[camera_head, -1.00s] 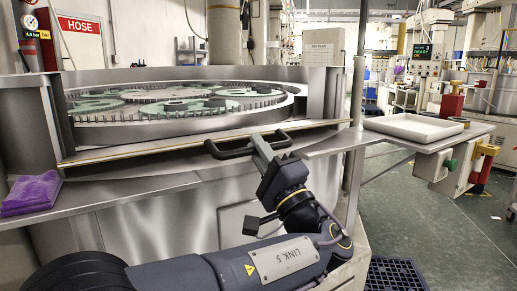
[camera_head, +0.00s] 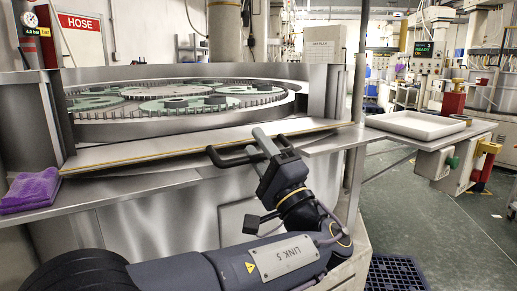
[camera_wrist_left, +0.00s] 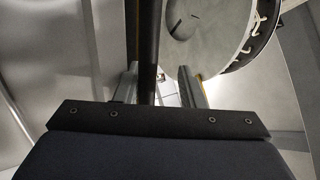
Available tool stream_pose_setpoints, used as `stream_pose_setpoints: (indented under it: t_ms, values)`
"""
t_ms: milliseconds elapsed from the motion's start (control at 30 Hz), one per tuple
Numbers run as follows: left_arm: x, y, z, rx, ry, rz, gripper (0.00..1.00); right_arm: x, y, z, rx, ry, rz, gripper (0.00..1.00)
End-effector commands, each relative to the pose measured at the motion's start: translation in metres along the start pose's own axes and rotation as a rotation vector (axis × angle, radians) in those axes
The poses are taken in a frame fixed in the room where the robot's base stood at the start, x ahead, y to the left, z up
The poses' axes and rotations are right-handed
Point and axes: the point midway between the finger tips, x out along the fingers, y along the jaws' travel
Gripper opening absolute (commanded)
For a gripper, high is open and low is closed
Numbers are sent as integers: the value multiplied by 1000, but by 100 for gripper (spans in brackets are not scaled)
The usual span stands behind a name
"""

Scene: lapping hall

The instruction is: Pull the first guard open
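The first guard (camera_head: 160,152) is a long pale panel with a yellow-lined front edge, along the front of the round lapping machine in the head view. It stands out from the machine's rim. Its black bar handle (camera_head: 232,158) is near its right part. My left gripper (camera_head: 272,142) is at the handle's right end, fingers spread. In the left wrist view the dark handle bar (camera_wrist_left: 149,45) passes between the two fingers (camera_wrist_left: 162,88), close to the left finger, with a gap to the right one. The gripper is open around the bar. My right gripper is not in view.
Toothed green carrier discs (camera_head: 175,104) lie inside the machine. A purple cloth (camera_head: 30,190) lies on the ledge at left. A white tray (camera_head: 414,124) rests on a side shelf at right, beside an upright post (camera_head: 357,90). The floor at right is mostly clear.

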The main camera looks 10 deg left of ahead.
Motion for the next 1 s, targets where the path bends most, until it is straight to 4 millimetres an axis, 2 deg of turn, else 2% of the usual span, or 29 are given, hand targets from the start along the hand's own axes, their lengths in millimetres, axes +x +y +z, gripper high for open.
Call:
stream_pose_setpoints:
  t_ms: [400, 567, 800, 833, 900, 1000]
  values:
    - [-65, -1, -2, -1, 8, -2, 33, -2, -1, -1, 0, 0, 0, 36]
    - [-76, 0, -1, 0, 4, -1, 33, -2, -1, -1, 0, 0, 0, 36]
    - [-77, 0, 0, 0, 2, 0, 33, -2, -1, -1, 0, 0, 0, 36]
    - [-77, 0, 0, 0, 2, 0, 32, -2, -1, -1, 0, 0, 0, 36]
    - [-77, 0, -1, 9, 5, 2, 22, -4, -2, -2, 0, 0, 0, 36]
    - [-80, -4, -8, 81, 35, 20, 9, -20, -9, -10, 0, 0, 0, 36]
